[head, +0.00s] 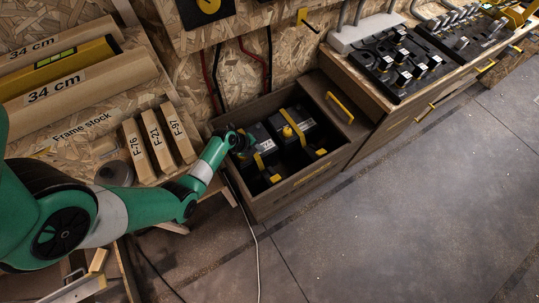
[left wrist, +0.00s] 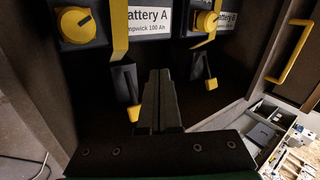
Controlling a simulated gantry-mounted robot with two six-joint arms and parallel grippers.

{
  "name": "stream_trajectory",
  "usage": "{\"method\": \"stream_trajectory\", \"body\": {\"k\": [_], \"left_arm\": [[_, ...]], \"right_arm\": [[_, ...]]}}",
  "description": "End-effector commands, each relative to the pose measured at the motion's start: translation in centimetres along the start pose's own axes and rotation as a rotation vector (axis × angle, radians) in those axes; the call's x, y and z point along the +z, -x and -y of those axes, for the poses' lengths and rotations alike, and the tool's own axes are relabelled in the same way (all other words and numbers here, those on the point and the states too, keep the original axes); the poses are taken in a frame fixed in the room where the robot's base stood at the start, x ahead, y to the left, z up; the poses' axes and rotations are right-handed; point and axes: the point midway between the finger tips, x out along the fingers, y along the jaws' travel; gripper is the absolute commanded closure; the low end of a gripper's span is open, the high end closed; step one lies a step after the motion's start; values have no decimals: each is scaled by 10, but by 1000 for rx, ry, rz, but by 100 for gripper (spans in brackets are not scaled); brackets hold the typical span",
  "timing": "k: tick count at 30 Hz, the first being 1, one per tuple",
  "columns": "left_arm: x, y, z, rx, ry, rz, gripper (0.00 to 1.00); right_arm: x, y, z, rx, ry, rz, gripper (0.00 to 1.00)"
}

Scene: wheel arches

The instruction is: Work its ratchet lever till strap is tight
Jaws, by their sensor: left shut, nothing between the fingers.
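Two dark batteries, Battery A (head: 262,140) and Battery B (head: 302,124), sit in an open wooden drawer. In the left wrist view, a yellow strap (left wrist: 119,28) runs down Battery A to a black ratchet lever (left wrist: 124,78) with a yellow tip (left wrist: 133,114). Battery B has a similar strap (left wrist: 203,42) and a black lever with a yellow tip (left wrist: 211,84). My left gripper (head: 238,142) is at the drawer's left side; its shut, empty fingers (left wrist: 159,75) show between the two levers, apparently touching neither. Strap tightness cannot be told. My right gripper is not in view.
The drawer's side walls (head: 300,182) rise around the batteries. A yellow handle (head: 340,107) is on the wood to the right. Labelled wooden blocks (head: 158,144) lie on the bench at left. A white cable (head: 257,250) hangs in front; the floor at right is clear.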

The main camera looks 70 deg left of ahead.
Motion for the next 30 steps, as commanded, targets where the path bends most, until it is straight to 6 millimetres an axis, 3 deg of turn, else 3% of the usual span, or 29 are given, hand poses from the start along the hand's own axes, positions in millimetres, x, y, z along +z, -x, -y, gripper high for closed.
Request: {"method": "stream_trajectory", "body": {"k": [16, 30], "left_arm": [[-31, -48, -34, 0, -3, -1, 100], [-45, -62, -45, 0, -1, 0, 100]], "right_arm": [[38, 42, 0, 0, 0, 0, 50], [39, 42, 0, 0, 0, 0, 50]]}}
